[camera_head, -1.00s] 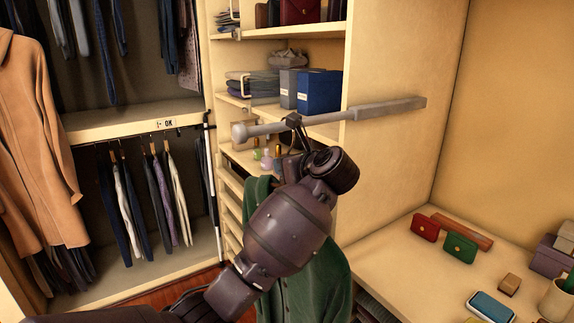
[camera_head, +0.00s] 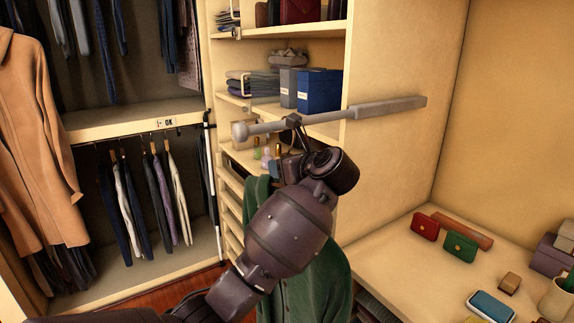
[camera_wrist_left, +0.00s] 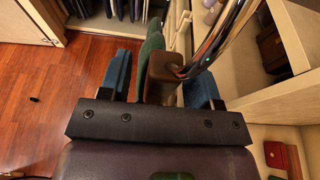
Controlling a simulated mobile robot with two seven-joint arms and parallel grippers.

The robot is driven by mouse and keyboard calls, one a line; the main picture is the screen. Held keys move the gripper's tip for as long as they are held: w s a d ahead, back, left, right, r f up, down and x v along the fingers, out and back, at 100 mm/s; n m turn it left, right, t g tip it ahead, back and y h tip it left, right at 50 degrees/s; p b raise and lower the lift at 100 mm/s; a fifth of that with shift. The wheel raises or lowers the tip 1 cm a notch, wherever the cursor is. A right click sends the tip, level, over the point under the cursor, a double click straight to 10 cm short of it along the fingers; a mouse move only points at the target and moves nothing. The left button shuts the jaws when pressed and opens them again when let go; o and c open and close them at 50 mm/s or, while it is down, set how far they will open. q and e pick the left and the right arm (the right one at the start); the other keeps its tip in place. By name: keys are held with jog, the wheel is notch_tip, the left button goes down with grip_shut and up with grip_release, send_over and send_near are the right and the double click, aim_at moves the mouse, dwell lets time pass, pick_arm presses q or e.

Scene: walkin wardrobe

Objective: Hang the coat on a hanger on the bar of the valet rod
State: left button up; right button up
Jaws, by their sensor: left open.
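The grey valet rod (camera_head: 385,108) sticks out from the shelf side panel, with a round knob at its left end. The green coat (camera_head: 318,275) hangs below it, partly hidden by my left arm. A dark hook-like piece (camera_head: 293,121) sits at the bar; its contact is unclear. My left gripper (camera_head: 286,166) is just below the rod, largely hidden by its wrist. In the left wrist view, the gripper (camera_wrist_left: 160,88) is open, its blue fingers on either side of the brown wooden hanger (camera_wrist_left: 163,72).
Shelves with a blue box (camera_head: 319,91) stand behind the rod. Clothes and a tan coat (camera_head: 40,140) hang at left. The right counter (camera_head: 390,245) carries red and green purses, a phone-like blue item and a cup.

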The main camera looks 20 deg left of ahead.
pick_arm(q)
jog(key=b+v, duration=0.2)
jog(key=v, duration=0.9)
jog(key=s+a+f+m+t+y, duration=0.55)
jog(key=a+f+m+t, duration=0.4)
jog(key=m, duration=0.35)
jog(key=s+f+m+t+h, duration=0.1)
jog(key=s+f+m+h, duration=0.3)
jog(key=f+m+h, duration=0.8)
jog(key=s+f+m+t+h, duration=0.1)
jog(key=s+f+m+h, duration=0.45)
jog(key=m, duration=0.95)
jog(key=s+a+f+m+g, duration=0.2)
jog(key=s+f, duration=0.4)
jog(key=f, duration=0.3)
jog(key=s+a+f+m+g, duration=0.3)
jog(key=s+f+m+g, duration=0.2)
jog(key=f, duration=0.4)
jog(key=s+g, duration=0.1)
jog(key=s, duration=0.1)
jog(key=shift+s+f+g+y, duration=0.3)
jog(key=shift+g, duration=0.05)
jog(key=shift+d, duration=0.1)
